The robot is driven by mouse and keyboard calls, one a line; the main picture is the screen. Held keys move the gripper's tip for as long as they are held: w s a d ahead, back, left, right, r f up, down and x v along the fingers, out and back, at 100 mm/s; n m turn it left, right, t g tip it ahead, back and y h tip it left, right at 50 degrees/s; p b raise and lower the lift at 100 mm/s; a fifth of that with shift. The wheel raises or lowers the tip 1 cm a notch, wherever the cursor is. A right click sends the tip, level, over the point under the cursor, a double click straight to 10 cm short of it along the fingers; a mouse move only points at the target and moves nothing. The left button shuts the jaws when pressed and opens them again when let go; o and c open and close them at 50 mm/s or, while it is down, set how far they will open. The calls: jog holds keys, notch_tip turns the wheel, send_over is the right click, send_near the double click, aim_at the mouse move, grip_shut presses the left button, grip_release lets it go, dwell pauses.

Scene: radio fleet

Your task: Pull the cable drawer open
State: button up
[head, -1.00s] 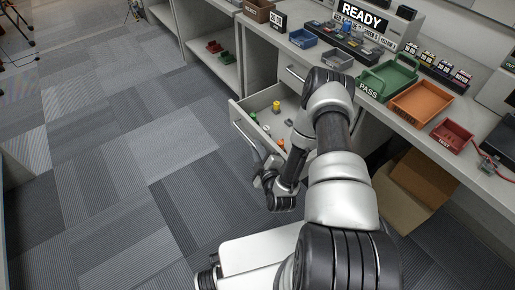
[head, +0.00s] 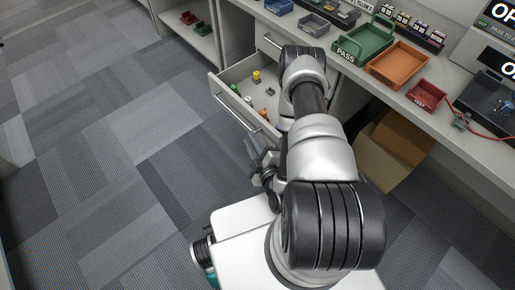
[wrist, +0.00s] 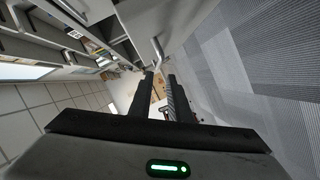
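The drawer (head: 238,116) under the bench stands pulled out, with small yellow, orange, white and green items inside. I see no label naming it. Its bar handle (head: 236,113) runs along the front; a pale bent bar that looks like this handle (wrist: 157,52) shows just beyond my fingertips in the wrist view. My gripper (head: 252,148) is low in front of the drawer's near end, close to the handle but seemingly apart from it. In the wrist view my gripper (wrist: 160,77) has its two dark fingers apart with nothing held between them.
The bench above holds a green PASS tray (head: 364,45), an orange tray (head: 398,66) and a red tray (head: 427,94). An open cardboard box (head: 392,150) stands on the floor under the bench at right. The carpet at left is clear.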

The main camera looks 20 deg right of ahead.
jog(key=shift+p+v, duration=0.65)
jog(key=shift+v, duration=1.9)
jog(key=w+d+r+g, duration=0.3)
jog(key=w+r, duration=0.4)
jog(key=w, duration=0.1)
jog(key=w+d+r+g, duration=0.2)
jog(key=w+r, duration=0.5)
jog(key=r, duration=0.1)
notch_tip(320, 180, up, 14)
jog(key=s+m+g+h, duration=0.1)
jog(key=s+m+g, duration=0.1)
jog(key=m, duration=0.2)
jog(key=s+a+r+m+g, duration=0.1)
jog(key=s+a+r+m, duration=0.3)
jog(key=s+r, duration=0.55)
jog(key=s+a+r+m+g, duration=0.2)
jog(key=s+a+r+m, duration=0.3)
jog(key=s, duration=0.8)
notch_tip(320, 180, up, 21)
jog(key=n+p, duration=0.1)
jog(key=p, duration=1.8)
jog(key=shift+s+d+f+y+p, duration=0.15)
jog(key=shift+f+y+p, duration=0.1)
jog(key=shift+y+p, duration=0.15)
